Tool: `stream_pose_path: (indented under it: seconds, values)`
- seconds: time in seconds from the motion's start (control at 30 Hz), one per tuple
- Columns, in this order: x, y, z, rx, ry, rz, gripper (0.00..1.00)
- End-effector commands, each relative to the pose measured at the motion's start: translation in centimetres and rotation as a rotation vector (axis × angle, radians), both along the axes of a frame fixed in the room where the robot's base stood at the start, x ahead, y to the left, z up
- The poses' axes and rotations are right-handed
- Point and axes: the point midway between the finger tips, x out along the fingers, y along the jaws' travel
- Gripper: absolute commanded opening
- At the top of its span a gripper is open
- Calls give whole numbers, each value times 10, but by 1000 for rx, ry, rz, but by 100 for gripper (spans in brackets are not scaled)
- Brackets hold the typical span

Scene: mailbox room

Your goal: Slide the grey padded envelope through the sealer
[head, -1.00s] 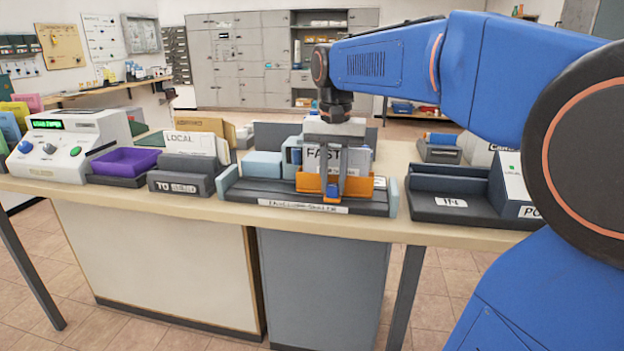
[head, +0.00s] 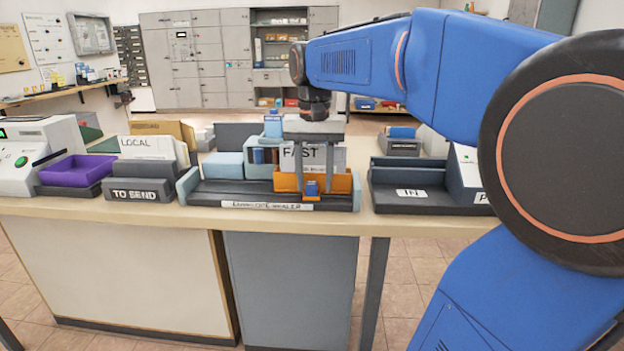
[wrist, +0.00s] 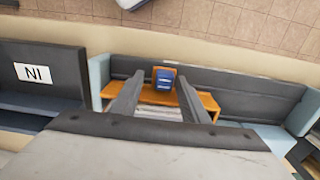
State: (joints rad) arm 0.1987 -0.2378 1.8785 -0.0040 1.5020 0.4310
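The grey padded envelope (head: 312,157), marked FAST, stands upright in an orange carriage (head: 345,184) on the dark envelope sealer (head: 210,196). The carriage is at the sealer's right end, close to the light blue end post. A small blue-fronted handle (head: 312,187) sits on the carriage's front. My gripper (head: 313,190) points down in front of the envelope, with its fingers closely on both sides of the handle. The wrist view shows the handle (wrist: 163,78) between the fingertips and the envelope's pale edge (wrist: 158,113) behind it. The envelope's lower part is hidden in the carriage.
A dark IN tray (head: 430,204) stands just right of the sealer. Left of it are a TO SEND rack (head: 140,195) and a purple tray (head: 75,170). Light blue boxes (head: 222,165) stand behind the sealer. The counter's front strip is clear.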

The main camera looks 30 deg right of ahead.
Motion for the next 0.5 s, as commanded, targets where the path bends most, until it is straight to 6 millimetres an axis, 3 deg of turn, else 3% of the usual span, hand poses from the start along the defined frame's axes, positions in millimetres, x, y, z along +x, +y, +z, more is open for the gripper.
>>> stream_pose_path:
  seconds: [0.3,0.5]
  values:
    - [1,1,1,2,-2,1,41]
    - [2,1,22,2,-4,1,41]
